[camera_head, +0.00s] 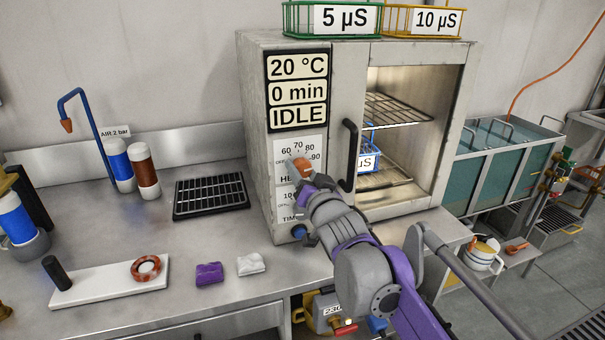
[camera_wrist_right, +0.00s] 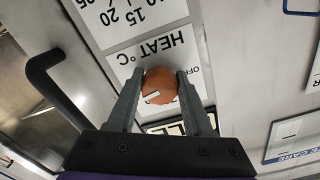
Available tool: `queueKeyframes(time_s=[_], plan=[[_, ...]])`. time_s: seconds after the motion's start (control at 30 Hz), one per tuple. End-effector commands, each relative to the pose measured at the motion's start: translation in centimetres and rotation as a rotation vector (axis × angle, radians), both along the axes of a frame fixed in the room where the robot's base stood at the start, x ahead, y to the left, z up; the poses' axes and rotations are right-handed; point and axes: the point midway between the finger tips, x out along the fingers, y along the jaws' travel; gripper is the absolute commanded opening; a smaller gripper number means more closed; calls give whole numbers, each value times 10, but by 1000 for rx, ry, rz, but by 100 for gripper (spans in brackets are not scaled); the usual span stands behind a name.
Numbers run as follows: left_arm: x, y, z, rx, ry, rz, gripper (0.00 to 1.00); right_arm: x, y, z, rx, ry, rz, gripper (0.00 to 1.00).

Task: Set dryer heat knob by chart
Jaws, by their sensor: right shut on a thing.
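The dryer (camera_head: 352,50) stands on the bench. Its display (camera_head: 297,92) reads 20 °C, 0 min, IDLE. Below it is the heat dial plate (camera_head: 290,146), with 60, 70, 80 and 90 legible. My right gripper (camera_head: 303,168) is at the orange heat knob (camera_head: 302,165). In the right wrist view my right gripper (camera_wrist_right: 160,84) has a finger on each side of the heat knob (camera_wrist_right: 160,85) and is shut on it. A white mark shows on the knob, but its setting is hard to read. My left gripper is not in view.
The dryer's black handle (camera_head: 348,155) is just right of my right gripper. A blue knob (camera_head: 299,231) is below. A blue basket (camera_head: 368,157) is inside the lit chamber. A black rack (camera_head: 211,194), bottles (camera_head: 119,165) and two cloths (camera_head: 209,273) are on the bench.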

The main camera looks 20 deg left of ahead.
Motion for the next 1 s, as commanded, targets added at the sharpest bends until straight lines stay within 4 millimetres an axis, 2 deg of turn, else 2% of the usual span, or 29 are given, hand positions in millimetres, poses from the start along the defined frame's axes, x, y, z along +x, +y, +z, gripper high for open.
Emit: queueKeyframes(time_s=[0.37, 0.4, 0.53, 0.87, 1.0], plan=[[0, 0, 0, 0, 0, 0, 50, 0, 0, 0, 4, 4, 0, 0], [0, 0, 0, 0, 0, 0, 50, 0, 0, 0, 4, 4, 0, 58], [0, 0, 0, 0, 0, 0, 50, 0, 0, 0, 3, 4, 0, 81], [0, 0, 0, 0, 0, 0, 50, -2, -1, 0, 3, 2, 0, 81], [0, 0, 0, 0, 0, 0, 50, -13, -9, 1, 3, 3, -1, 81]])
